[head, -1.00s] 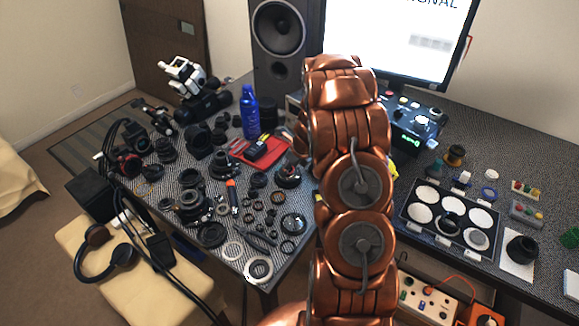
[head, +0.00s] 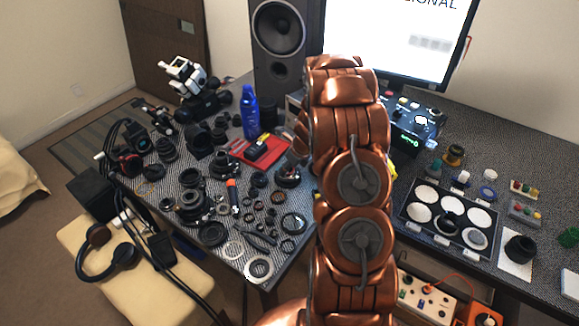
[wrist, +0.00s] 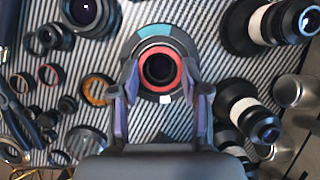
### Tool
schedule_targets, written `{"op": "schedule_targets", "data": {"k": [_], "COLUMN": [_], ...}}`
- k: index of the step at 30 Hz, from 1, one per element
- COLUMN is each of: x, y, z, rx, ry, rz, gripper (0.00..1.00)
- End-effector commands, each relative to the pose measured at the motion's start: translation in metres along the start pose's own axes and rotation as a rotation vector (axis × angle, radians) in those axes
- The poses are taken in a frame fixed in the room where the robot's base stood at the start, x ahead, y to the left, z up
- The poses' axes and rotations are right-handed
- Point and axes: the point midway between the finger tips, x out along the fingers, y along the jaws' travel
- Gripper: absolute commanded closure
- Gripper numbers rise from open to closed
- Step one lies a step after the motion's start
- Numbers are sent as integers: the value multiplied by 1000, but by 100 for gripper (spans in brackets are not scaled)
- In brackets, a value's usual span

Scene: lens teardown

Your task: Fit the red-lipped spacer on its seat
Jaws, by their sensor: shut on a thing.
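In the wrist view, the red-lipped spacer (wrist: 177,68) is a ring with a red rim and a dark centre. My gripper (wrist: 160,75) is shut on it, one finger at each side. Around and below it shows a dark round part with a teal arc (wrist: 152,31) and a small white mark, which looks like the seat. The spacer appears roughly centred over this part. I cannot tell whether it touches it or is held above it. In the head view, my arm hides the gripper and the spacer.
Black and white lens barrels (wrist: 243,105) stand close on the right in the wrist view. An orange ring (wrist: 98,90) and several small rings lie on the left. In the head view, the table's left part is crowded with lens parts; a sorting tray (head: 407,226) is at right.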

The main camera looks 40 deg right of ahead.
Motion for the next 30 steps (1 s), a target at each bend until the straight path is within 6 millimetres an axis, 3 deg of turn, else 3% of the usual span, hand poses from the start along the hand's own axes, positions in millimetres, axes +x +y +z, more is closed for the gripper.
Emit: {"op": "schedule_targets", "data": {"k": [10,11,18,26,30], "x": [0,0,0,0,0], "y": [0,0,0,0,0], "z": [0,0,0,0,0], "rx": [0,0,0,0,0], "ry": [0,0,0,0,0], "rz": [0,0,0,0,0], "gripper": [71,52,27,24,9]}}
